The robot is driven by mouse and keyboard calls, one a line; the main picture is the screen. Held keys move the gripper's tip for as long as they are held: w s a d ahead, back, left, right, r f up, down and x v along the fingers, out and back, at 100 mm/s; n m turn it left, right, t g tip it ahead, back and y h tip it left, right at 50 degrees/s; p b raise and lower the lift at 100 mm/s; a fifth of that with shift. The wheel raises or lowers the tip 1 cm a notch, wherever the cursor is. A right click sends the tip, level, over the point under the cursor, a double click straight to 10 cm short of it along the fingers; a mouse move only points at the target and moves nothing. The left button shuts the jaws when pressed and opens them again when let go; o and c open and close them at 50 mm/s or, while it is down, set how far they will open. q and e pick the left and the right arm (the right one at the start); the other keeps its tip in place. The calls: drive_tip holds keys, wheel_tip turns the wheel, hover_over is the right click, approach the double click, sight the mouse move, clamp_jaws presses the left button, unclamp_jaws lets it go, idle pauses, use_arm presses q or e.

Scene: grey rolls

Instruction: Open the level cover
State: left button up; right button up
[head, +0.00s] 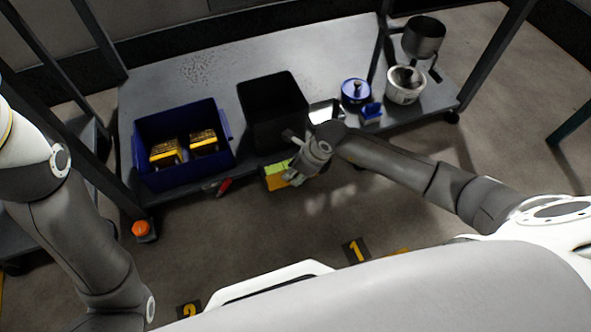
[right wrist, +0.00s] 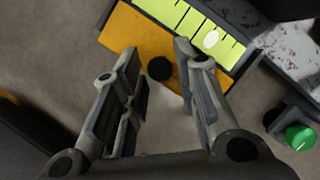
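The level shows in the right wrist view as a yellow-green strip with black tick marks (right wrist: 190,22) and a white oval on it. An orange panel (right wrist: 133,32), apparently the level cover, borders it and bears a round black knob (right wrist: 159,68). In the head view the orange panel (head: 277,183) sits at the cart's front edge, partly hidden by my right gripper (head: 292,178). The right gripper, also in the right wrist view (right wrist: 157,60), is open, with its fingertips apart on either side of the knob. I cannot tell whether they touch it. My left gripper is out of view.
The metal cart (head: 215,75) carries a blue bin (head: 145,130) with yellow-black items, a black bin (head: 272,100), a blue lidded pot (head: 355,92) and a white container (head: 404,88). A green knob (right wrist: 299,137) is right of the fingers. Floor in front is mostly clear.

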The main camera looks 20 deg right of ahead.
drive_tip(key=shift+o, duration=0.7)
drive_tip(key=shift+r, duration=0.1)
drive_tip(key=v, duration=1.1)
drive_tip(key=shift+d+r, duration=0.2)
drive_tip(key=shift+r, duration=0.15)
drive_tip(key=shift+s, duration=0.15)
